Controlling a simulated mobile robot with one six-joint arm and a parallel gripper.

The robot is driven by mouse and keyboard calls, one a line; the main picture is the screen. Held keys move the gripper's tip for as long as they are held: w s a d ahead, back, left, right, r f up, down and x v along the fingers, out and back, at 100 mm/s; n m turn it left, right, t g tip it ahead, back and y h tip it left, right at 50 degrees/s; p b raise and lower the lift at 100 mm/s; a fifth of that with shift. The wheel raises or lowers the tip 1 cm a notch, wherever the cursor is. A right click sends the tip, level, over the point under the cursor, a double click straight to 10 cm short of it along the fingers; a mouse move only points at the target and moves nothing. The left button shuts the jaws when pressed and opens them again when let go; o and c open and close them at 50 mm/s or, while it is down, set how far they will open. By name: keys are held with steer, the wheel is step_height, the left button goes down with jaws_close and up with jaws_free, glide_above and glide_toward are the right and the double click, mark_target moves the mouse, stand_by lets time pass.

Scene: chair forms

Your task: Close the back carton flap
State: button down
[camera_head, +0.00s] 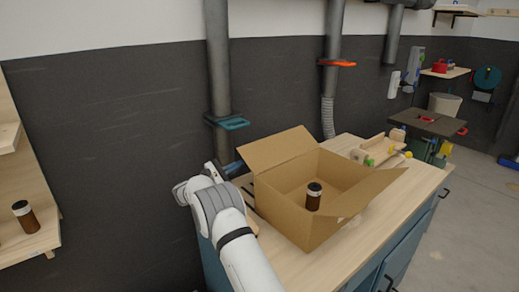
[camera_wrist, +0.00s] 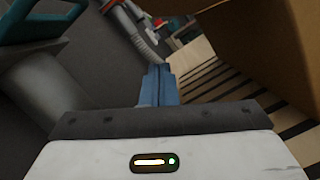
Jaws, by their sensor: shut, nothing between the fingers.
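The open cardboard carton (camera_head: 290,212) stands on the workbench. Its back flap (camera_head: 277,149) stands up and leans outward, away from the opening. Another flap (camera_head: 372,190) splays out on the right. A brown jar with a dark lid (camera_head: 313,197) stands inside the carton. My gripper (camera_head: 236,168) is at the left end of the back flap, behind and beside the carton. In the wrist view its blue fingers (camera_wrist: 157,85) are together and empty. Brown cardboard (camera_wrist: 265,45) fills the upper right there, apart from the fingers in the picture.
The wooden workbench top (camera_head: 385,207) has free room right of the carton. Wooden parts (camera_head: 380,150) lie at its back right. A vertical pipe (camera_head: 218,75) with a teal clamp (camera_head: 228,122) stands close behind my gripper. A shelf with a jar (camera_head: 26,216) is at the left.

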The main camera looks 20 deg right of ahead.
mark_target(263, 148)
steer(key=shift+w+d+r+p, duration=0.2)
steer(key=shift+d+r+p, duration=0.55)
steer(key=shift+d, duration=1)
steer(key=shift+w+d+r+p, duration=0.15)
steer(key=shift+d+r+p, duration=0.3)
steer(key=shift+d+r, duration=0.95)
steer(key=shift+w+d+r+p, duration=0.2)
steer(key=shift+d+r+p, duration=0.35)
steer(key=shift+d, duration=1.55)
